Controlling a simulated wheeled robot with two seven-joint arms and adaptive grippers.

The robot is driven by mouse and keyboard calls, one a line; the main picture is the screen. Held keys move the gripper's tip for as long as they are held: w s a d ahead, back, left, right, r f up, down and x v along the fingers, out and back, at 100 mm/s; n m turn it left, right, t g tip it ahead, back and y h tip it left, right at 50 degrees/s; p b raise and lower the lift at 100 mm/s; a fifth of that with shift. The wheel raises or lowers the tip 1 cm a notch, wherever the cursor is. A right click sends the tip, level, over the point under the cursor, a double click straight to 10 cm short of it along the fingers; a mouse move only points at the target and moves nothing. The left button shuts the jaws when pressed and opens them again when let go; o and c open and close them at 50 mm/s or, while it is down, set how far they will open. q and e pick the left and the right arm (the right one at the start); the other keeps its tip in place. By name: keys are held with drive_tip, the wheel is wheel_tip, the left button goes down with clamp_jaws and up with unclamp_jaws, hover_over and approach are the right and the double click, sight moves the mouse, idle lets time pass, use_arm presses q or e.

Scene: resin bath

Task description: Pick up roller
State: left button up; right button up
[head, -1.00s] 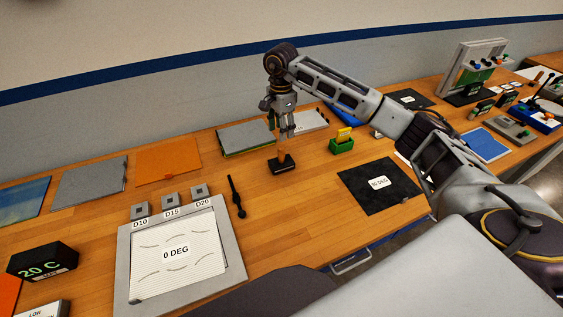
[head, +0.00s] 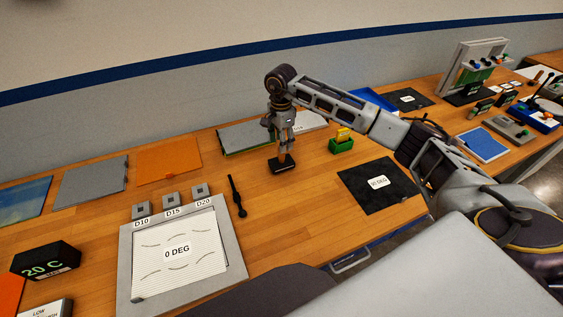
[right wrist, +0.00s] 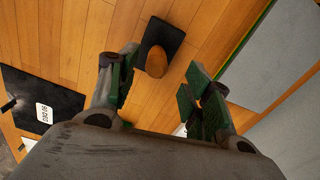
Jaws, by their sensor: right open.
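The roller stands upright with its brown wooden handle (right wrist: 157,63) pointing up from a black base (head: 283,166) on the wooden bench; the base also shows in the right wrist view (right wrist: 168,32). My right gripper (head: 281,145) is above the base, pointing down, and hides most of the handle in the head view. In the right wrist view, the right gripper's green-padded fingers (right wrist: 160,78) are apart, with the handle's rounded top showing in the gap near the tips. I see no finger closed on it. My left gripper is not in view.
A green box (head: 341,145) stands right of the roller, and a black "90 DEG" mat (head: 365,198) lies front right. Grey sheets (head: 243,135) lie behind. A thin black tool (head: 237,197) and the "0 DEG" tray (head: 236,249) are front left. Bare bench surrounds the base.

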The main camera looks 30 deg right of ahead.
sight(282, 157)
drive_tip(key=shift+s+f+p, duration=0.15)
drive_tip(key=shift+f+p, duration=0.15)
drive_tip(key=shift+f, duration=0.4)
drive_tip(key=shift+s+f+p, duration=0.15)
drive_tip(key=shift+f+p, duration=0.15)
drive_tip(key=shift+f, duration=0.4)
drive_tip(key=shift+w+f, duration=0.1)
drive_tip(key=shift+f, duration=0.9)
drive_tip(key=shift+c, duration=0.4)
clamp_jaws()
